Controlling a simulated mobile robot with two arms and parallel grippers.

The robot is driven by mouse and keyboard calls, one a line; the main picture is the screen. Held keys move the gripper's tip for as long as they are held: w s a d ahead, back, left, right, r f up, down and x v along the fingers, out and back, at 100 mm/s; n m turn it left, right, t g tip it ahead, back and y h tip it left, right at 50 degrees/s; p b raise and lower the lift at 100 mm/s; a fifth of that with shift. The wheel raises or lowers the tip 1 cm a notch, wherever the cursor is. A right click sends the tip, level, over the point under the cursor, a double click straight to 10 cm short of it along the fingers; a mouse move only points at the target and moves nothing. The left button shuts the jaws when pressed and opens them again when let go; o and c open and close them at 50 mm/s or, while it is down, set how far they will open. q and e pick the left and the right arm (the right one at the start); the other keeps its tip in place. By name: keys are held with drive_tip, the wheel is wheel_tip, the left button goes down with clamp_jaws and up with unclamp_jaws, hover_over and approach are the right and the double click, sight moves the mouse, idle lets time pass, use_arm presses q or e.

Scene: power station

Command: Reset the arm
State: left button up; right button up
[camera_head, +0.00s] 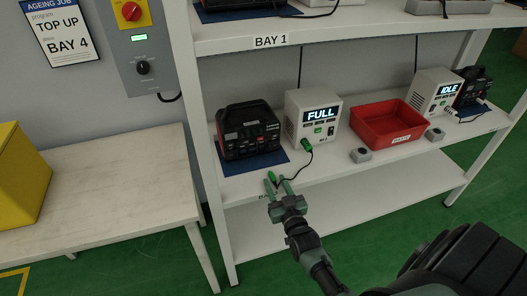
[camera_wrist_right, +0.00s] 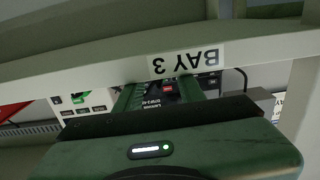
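My right gripper (camera_head: 278,183) is in front of the front edge of the middle shelf (camera_head: 345,168), with its two fingers apart and nothing visible between them. In the right wrist view, which is upside down, the open gripper (camera_wrist_right: 162,92) faces the shelf edge with the "BAY 3" label (camera_wrist_right: 187,60). A black power station (camera_head: 248,130) stands on a blue mat behind the gripper. A white charger (camera_head: 313,118) reading "FULL" stands to its right. A black cable runs from the charger's green plug (camera_head: 306,145) toward the fingertips, where a bright green end (camera_head: 271,176) shows. My left gripper is out of view.
A red bin (camera_head: 387,136), two small grey blocks and a second charger (camera_head: 434,93) reading "IDLE" share the shelf. A shelf labelled "BAY 1" (camera_head: 270,41) hangs above. A table (camera_head: 110,178) with a yellow box (camera_head: 20,175) stands left. Green floor is clear in front.

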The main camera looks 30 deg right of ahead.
drive_tip(key=v, duration=0.7)
drive_tip(key=s+a+f+n+g+y, duration=0.1)
drive_tip(key=s+a+f+g, duration=0.3)
drive_tip(key=f, duration=0.6)
drive_tip(key=s+a+f+n+g+y, duration=0.1)
drive_tip(key=s+a+f+g+y, duration=0.15)
drive_tip(key=s+f, duration=0.5)
drive_tip(key=s+a+f+n+g, duration=0.1)
drive_tip(key=s+a+f+g, duration=0.25)
drive_tip(key=f, duration=0.75)
drive_tip(key=s+f+n+g, duration=0.1)
drive_tip(key=s+f+g, duration=0.2)
drive_tip(key=s, duration=0.9)
drive_tip(key=s+a+f+n+g, duration=0.1)
drive_tip(key=s+f+g, duration=0.2)
drive_tip(key=s+f, duration=0.5)
drive_tip(key=s, duration=0.5)
drive_tip(key=shift+f+g, duration=0.3)
drive_tip(key=shift+f, duration=0.05)
drive_tip(key=shift+s+y, duration=0.1)
drive_tip(key=shift+y, duration=0.15)
